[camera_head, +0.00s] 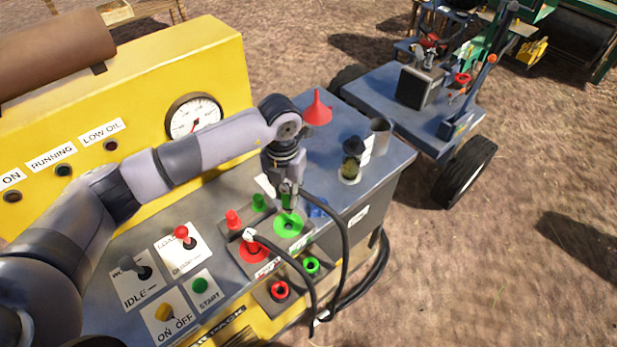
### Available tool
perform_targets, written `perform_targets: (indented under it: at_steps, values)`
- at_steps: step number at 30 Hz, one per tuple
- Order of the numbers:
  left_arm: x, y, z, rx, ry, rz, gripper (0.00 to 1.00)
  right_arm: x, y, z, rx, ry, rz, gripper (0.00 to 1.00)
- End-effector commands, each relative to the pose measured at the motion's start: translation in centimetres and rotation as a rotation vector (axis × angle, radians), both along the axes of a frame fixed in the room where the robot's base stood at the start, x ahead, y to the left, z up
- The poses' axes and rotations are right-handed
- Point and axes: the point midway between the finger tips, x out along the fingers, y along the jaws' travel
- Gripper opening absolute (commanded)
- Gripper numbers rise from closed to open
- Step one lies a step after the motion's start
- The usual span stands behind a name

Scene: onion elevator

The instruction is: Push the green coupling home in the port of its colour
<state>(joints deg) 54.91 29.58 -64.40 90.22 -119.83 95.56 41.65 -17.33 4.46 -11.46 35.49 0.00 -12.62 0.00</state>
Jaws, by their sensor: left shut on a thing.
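My left gripper (287,182) is shut on the green coupling (289,200), above the green-ringed port (289,229) on the sloped top of the panel. The coupling points down at this port; I cannot tell whether its tip is inside it. A black hose (340,222) runs from near the gripper, over the panel edge and down. The red-ringed port (249,256) sits to its left, with a second hose (296,268) rising to it. The gripper fingers hide part of the coupling. My right gripper is not in view.
A red stub (233,219) and a green stub (258,202) stand behind the ports. Lower green (312,266) and red (280,291) sockets are in front. Switches and a start button (202,285) lie left. A red funnel (317,109), jar (351,160) and metal cup (378,137) stand behind right.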

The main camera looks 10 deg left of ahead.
Motion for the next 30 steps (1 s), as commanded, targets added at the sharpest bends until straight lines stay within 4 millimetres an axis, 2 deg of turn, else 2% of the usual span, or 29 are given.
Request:
perform_targets:
  at_steps: [1,2,8,14,25,30]
  values:
    - [0.0,0.5,0.4,0.004,-0.001,0.020,0.00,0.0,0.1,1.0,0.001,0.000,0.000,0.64]
    - [-0.1,0.8,0.3,0.005,-0.002,0.028,0.00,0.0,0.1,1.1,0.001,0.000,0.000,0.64]
    - [-0.1,1.3,-0.4,0.009,-0.002,0.048,0.00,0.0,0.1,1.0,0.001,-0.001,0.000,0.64]
    - [-0.1,1.2,-1.6,0.008,-0.003,0.046,0.00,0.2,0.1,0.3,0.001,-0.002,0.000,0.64]
    - [-0.1,1.2,-5.3,0.008,-0.003,0.046,0.00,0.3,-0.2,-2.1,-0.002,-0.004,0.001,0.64]
    - [-0.1,1.2,-6.2,0.007,-0.004,0.046,0.00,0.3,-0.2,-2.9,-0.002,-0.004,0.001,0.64]
